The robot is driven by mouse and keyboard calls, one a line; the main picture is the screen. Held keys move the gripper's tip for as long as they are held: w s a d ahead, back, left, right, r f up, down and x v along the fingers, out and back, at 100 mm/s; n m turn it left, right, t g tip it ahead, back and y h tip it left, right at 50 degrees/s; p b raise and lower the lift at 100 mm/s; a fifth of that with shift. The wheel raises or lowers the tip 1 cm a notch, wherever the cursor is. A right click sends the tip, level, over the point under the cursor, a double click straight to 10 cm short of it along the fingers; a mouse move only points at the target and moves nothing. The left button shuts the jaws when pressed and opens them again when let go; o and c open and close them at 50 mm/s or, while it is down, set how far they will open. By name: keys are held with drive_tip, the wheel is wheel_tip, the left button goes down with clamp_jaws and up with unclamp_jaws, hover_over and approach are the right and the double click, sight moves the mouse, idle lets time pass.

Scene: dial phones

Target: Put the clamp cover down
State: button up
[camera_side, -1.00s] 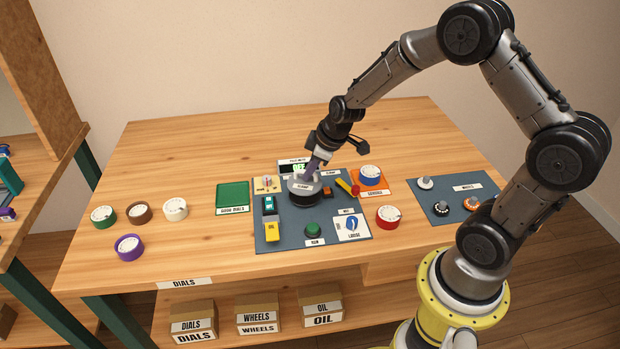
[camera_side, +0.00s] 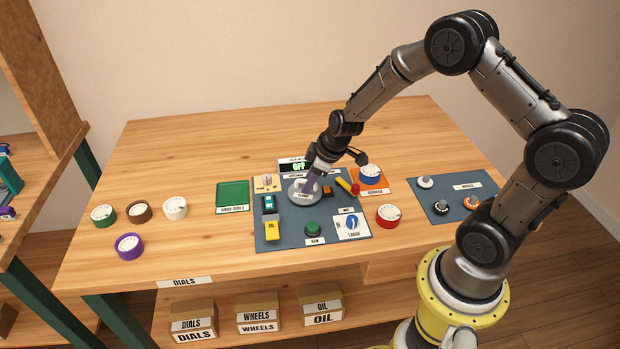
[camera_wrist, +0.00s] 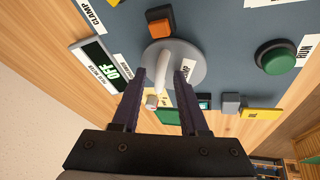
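The clamp cover is a round light grey disc (camera_side: 304,191) with a white upright handle. It rests flat on the blue-grey panel (camera_side: 335,212) in the side view. In the wrist view the disc (camera_wrist: 197,63) lies below my gripper, and its handle (camera_wrist: 159,40) shows between the finger lines. My gripper (camera_wrist: 161,72) points down at the cover, with visible gaps between the fingers and the handle, so it looks open. What lies under the cover is hidden.
A small display (camera_side: 297,167) reading OFF stands behind the cover. A green tray (camera_side: 233,195) is left; a red dial (camera_side: 388,216) is right.

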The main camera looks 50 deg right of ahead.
drive_tip(key=shift+r, duration=0.2)
drive_tip(key=s+a+r+m, duration=0.1)
drive_tip(key=s+a+r, duration=0.2)
drive_tip(key=s+r, duration=0.55)
drive_tip(key=s+a+r+m, duration=0.1)
drive_tip(key=s+a+r, duration=0.35)
drive_tip(key=r, duration=0.75)
drive_tip(key=s+r+m, duration=0.2)
drive_tip(key=s, duration=1)
drive_tip(key=shift+s+a+m+t, duration=0.2)
drive_tip(key=shift+a+m+t, duration=0.1)
drive_tip(key=shift+a+m, duration=0.1)
